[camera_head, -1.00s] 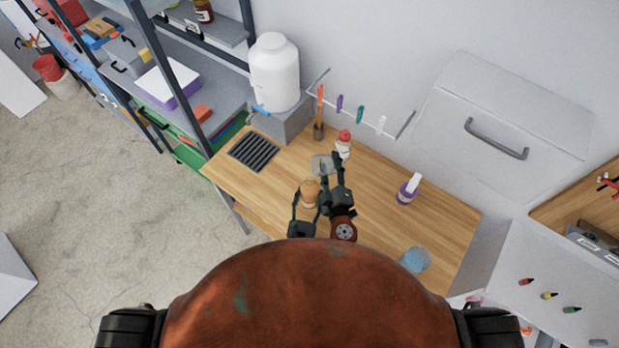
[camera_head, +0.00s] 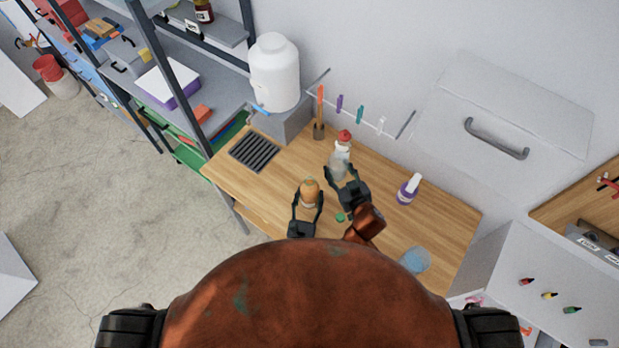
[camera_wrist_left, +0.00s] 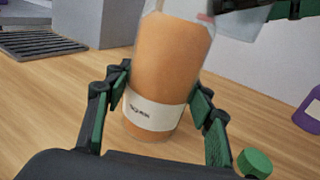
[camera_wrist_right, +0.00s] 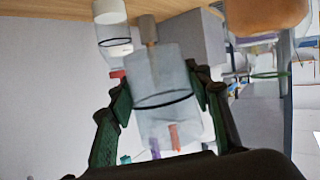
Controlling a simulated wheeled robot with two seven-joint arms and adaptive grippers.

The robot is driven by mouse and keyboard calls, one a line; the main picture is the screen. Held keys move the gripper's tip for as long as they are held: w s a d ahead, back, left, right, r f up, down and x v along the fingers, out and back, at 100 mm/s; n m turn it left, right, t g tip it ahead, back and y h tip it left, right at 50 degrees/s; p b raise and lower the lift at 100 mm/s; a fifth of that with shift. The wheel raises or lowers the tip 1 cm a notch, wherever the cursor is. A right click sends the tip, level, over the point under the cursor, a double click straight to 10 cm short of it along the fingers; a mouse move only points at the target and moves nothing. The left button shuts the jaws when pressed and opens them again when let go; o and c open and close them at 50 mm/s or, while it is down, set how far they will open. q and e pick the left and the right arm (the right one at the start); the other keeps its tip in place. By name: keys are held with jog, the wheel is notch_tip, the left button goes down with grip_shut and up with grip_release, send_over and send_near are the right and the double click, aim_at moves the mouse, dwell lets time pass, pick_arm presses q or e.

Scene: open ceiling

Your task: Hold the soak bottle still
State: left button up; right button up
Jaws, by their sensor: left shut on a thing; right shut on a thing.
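The soak bottle (camera_head: 309,188), orange with a pale label, stands on the wooden bench. It fills the left wrist view (camera_wrist_left: 165,75); the label's print is too small to read surely. My left gripper (camera_head: 307,206) is shut around it, one finger on each side. My right gripper (camera_head: 342,174) is shut on a clear container (camera_wrist_right: 160,85) with a dark ring line, to the right of and beyond the bottle. The container's exact tilt is hard to tell. A green cap (camera_head: 340,217) lies on the bench right of the bottle; it also shows in the left wrist view (camera_wrist_left: 255,163).
A red-capped bottle (camera_head: 343,142) stands just behind the clear container. A purple spray bottle (camera_head: 408,190) and a blue round thing (camera_head: 415,260) are to the right. A dark grate (camera_head: 254,151) and a white tank (camera_head: 275,75) are at left. Bench between them is clear.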

dwell(0.5)
pick_arm(q)
jog(key=o, duration=1.6)
jog(key=s, duration=0.3)
jog(key=s+a, duration=0.1)
jog(key=s, duration=0.2)
jog(key=s+a, duration=0.1)
jog(key=s, duration=0.3)
jog(key=shift+s, duration=0.1)
jog(key=shift+s+a, duration=0.15)
jog(key=shift+s, duration=0.65)
jog(key=shift+w, duration=0.1)
